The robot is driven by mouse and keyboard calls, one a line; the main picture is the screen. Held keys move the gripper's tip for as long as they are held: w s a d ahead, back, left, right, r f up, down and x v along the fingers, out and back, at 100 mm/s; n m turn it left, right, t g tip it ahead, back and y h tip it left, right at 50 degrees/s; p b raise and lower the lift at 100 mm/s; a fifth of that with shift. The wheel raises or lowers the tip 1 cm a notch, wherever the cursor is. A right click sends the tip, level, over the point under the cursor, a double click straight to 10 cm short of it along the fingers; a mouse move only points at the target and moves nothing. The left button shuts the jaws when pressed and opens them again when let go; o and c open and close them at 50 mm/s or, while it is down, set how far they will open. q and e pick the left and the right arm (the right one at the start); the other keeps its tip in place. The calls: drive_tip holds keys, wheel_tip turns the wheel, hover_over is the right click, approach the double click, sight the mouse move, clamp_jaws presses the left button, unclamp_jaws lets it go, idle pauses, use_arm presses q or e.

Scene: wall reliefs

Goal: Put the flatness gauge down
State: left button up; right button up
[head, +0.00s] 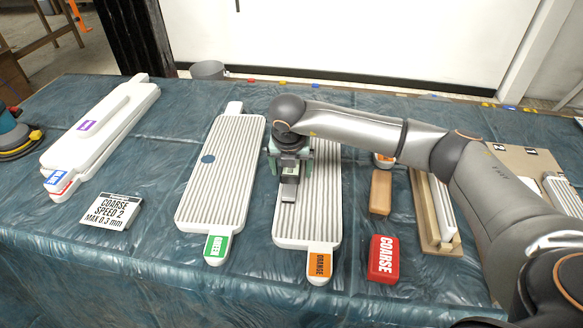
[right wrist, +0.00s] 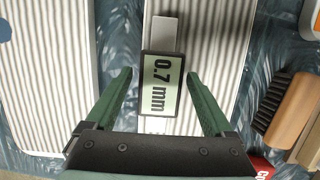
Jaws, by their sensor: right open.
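The flatness gauge (right wrist: 160,88) has a dark-framed display reading 0.7 mm and a pale bar beyond it. It lies over the white ribbed panel with the orange tag (head: 321,225); in the head view the gauge (head: 288,193) shows just below my right gripper (head: 289,178). In the right wrist view my right gripper (right wrist: 160,78) is open, with its green fingers apart on either side of the gauge and a gap at each side. My left gripper is in neither view.
A ribbed panel with a green tag (head: 220,190) lies to the left. Further left are a COARSE SPEED 2 MAX 0.3 mm card (head: 110,211) and a white panel (head: 105,130). A brush (head: 381,192) and a red COARSE block (head: 383,259) lie right.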

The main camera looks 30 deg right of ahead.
sight(290, 185)
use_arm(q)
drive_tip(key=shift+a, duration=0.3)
use_arm(e)
drive_tip(key=v, duration=1.2)
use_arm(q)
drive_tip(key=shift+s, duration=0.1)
